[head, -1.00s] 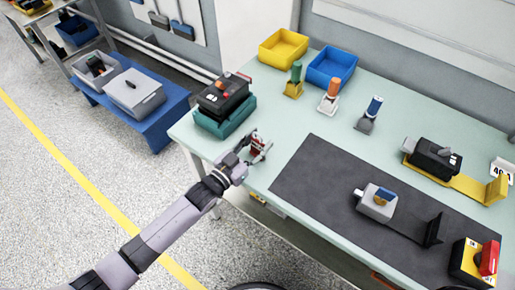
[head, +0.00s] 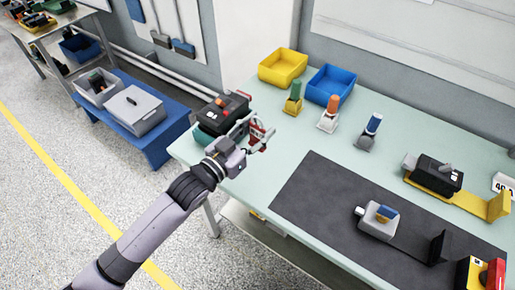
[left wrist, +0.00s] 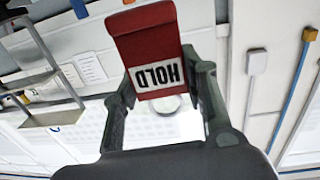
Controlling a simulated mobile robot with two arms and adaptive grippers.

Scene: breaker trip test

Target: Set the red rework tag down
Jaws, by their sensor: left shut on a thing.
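The red rework tag (head: 256,133) is held between the fingers of my left gripper (head: 250,138) over the left end of the pale green workbench (head: 284,139). In the left wrist view the tag (left wrist: 149,45) is a red piece with a white "HOLD" label, upside down in the picture, and the fingers (left wrist: 160,95) close on its sides. A gap under the tag cannot be judged from the head view. My right gripper is not in view.
A teal bin (head: 207,143) holding a black device (head: 222,108) stands just behind my left gripper. Yellow (head: 281,78) and blue (head: 330,92) bins stand at the back. A dark mat (head: 325,190) covers the front right; pale bench lies bare between the gripper and the mat.

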